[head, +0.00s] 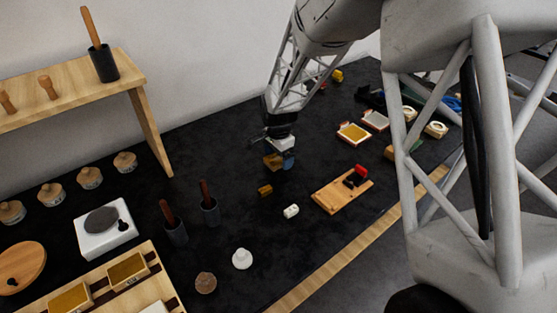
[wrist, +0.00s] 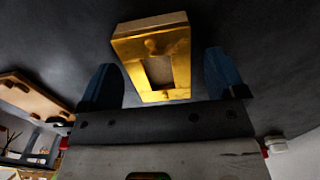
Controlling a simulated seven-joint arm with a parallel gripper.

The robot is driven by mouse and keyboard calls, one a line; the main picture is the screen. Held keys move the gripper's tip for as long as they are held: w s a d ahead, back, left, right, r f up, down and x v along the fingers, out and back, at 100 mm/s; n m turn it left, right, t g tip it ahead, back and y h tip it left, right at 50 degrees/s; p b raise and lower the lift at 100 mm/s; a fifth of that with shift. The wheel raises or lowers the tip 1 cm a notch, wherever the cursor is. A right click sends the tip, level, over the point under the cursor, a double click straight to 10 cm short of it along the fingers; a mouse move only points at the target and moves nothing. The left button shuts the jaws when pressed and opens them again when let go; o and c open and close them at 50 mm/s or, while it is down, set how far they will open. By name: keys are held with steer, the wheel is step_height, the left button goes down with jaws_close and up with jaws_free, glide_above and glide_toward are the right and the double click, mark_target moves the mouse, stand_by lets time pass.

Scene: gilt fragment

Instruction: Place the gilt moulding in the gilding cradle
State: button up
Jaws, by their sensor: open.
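A gold block with a rectangular recess, which looks like the gilt moulding (wrist: 124,47), lies between my blue fingertips in the wrist view. It also shows in the head view (head: 271,161), on the dark tabletop at my gripper. My gripper (head: 281,160) is low over the table, pointing down. In the wrist view my gripper (wrist: 163,76) is open, with a fingertip on each side of the block and gaps beside it. A slatted wooden rack with gold pieces in it, perhaps the gilding cradle (head: 153,281), stands at lower left in the head view.
A wooden board (head: 329,198) with red and black items is to the right. Dark cups (head: 210,212) with handles and a white scale (head: 96,240) stand left. A wooden shelf (head: 65,88) rises behind.

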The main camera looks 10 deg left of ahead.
mark_target(278, 159)
steer(key=c, duration=1.1)
steer(key=shift+r, duration=0.1)
steer(key=shift+r, duration=0.8)
steer(key=shift+s+r, duration=0.1)
steer(key=shift+r, duration=0.85)
steer(key=s+d, duration=0.2)
steer(key=s, duration=0.3)
steer(key=s+d+r, duration=0.1)
steer(key=s+d, duration=0.1)
steer(key=s, duration=0.2)
steer(key=s+d, duration=0.2)
steer(key=s, duration=0.3)
steer(key=shift+s+r, duration=0.15)
steer(key=shift+s, duration=0.15)
